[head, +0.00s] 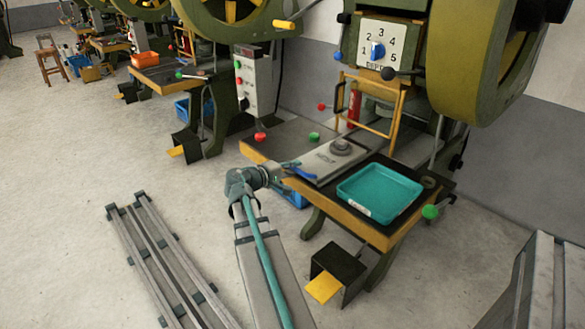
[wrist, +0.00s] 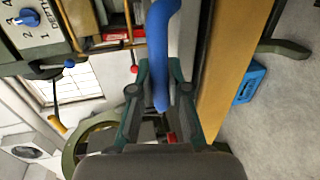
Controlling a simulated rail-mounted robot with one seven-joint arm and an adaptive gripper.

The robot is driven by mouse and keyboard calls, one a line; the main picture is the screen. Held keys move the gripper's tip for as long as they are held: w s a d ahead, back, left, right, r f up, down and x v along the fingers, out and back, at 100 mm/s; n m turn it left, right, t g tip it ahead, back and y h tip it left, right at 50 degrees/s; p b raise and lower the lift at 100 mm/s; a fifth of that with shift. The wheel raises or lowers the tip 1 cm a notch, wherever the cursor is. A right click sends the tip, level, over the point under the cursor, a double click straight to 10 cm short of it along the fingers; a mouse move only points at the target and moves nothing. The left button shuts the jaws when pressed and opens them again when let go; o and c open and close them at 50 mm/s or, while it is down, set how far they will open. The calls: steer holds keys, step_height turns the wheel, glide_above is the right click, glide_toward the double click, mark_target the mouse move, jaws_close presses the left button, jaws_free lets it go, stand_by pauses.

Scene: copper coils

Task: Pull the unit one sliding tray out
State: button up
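The sliding tray (head: 322,161) is a grey metal plate with a round part on top, lying on the nearest press's table in the head view. Its blue handle (head: 303,173) sticks out at the front left edge. My gripper (head: 286,170) is at that handle, partly hidden by my own arm. In the wrist view the blue handle (wrist: 160,65) comes down between the two fingertips of my gripper (wrist: 162,85). The fingers look open, with a narrow gap on each side of the handle. Contact with the handle is not clear.
A teal bin (head: 380,192) stands on the press table right of the tray. Red (head: 260,137) and green (head: 314,137) buttons sit on the table. A black pedal box (head: 340,265) stands on the floor below. A blue crate (wrist: 250,80) is under the table.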

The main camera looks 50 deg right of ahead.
steer(key=o, duration=0.4)
steer(key=v, duration=1.2)
